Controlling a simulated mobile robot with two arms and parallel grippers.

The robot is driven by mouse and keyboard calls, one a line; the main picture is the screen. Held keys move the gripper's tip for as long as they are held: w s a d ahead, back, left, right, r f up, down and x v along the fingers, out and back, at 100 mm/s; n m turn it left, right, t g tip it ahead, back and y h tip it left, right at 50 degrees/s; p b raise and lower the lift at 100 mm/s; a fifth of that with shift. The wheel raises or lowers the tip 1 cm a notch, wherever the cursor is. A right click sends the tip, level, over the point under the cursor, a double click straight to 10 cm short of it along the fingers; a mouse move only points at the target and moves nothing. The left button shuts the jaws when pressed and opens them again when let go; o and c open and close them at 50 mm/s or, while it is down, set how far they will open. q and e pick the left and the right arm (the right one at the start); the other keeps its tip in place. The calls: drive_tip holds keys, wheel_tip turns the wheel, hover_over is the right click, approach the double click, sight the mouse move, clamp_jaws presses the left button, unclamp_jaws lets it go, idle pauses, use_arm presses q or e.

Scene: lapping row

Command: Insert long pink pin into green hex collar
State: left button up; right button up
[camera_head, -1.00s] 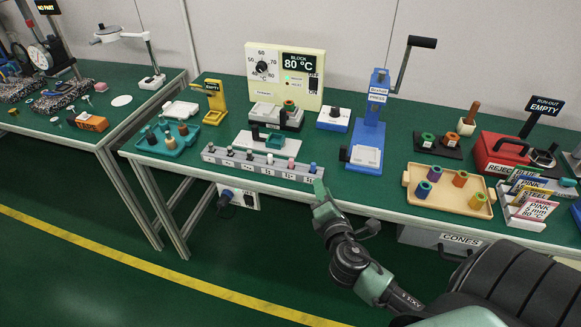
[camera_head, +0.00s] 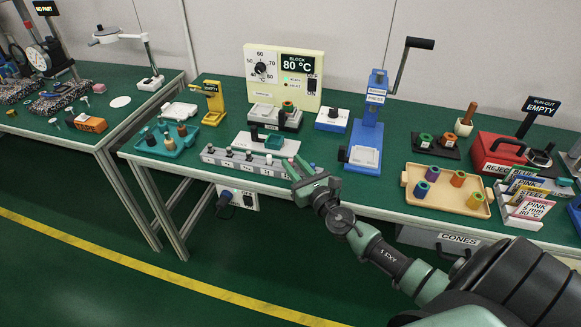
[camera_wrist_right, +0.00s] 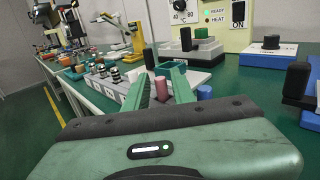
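My right gripper (camera_head: 294,168) is at the front edge of the grey pin rack (camera_head: 222,158), its two green fingers apart. In the right wrist view a pink pin (camera_wrist_right: 161,88) stands upright between the open fingers (camera_wrist_right: 161,92); I see no grip on it. In the head view the fingers largely hide that pin. A green collar (camera_head: 288,105) sits on the heating block under the 80 °C display. Another green collar (camera_head: 426,139) stands on a black pad. I cannot tell their exact shape at this size. My left gripper is out of view.
A blue pin (camera_wrist_right: 204,92) stands just right of the fingers in the wrist view. The blue press (camera_head: 369,128) stands to the right, then a tan tray (camera_head: 450,203) with several collars.

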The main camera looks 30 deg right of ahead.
drive_tip(key=shift+w+d, duration=0.1)
drive_tip(key=shift+w, duration=1.1)
clamp_jaws()
